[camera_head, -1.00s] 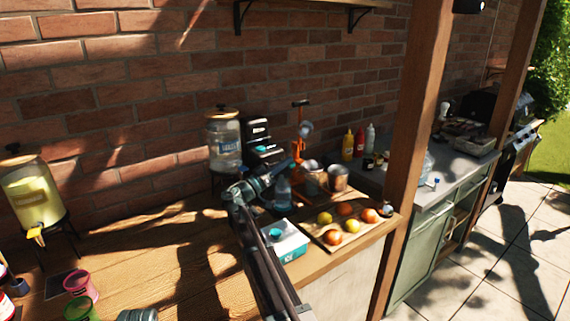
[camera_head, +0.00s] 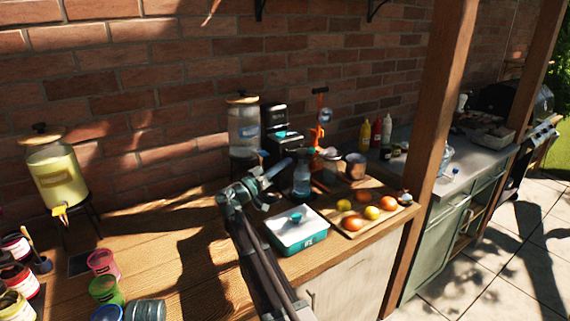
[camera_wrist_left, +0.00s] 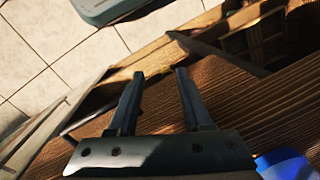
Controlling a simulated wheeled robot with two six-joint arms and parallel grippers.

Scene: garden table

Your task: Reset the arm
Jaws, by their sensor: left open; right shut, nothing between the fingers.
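My right gripper (camera_head: 300,154) shows in the head view at the end of my right arm, which comes up from the bottom middle. It is shut and empty. It is over the back of the wooden counter, close in view to a clear bottle (camera_head: 302,182); I cannot tell whether they touch. My left gripper (camera_wrist_left: 157,88) shows in the left wrist view, with its two dark fingers apart and nothing between them. It is above wooden boards and pale paving. The left arm is not in the head view.
A white and teal box (camera_head: 297,233) and a board of fruit (camera_head: 335,218) are by my right arm. A yellow drink dispenser (camera_head: 58,180) and several small pots are at the left. A wooden post (camera_head: 436,120) rises at the right. A blue object (camera_wrist_left: 286,165) is near my left gripper.

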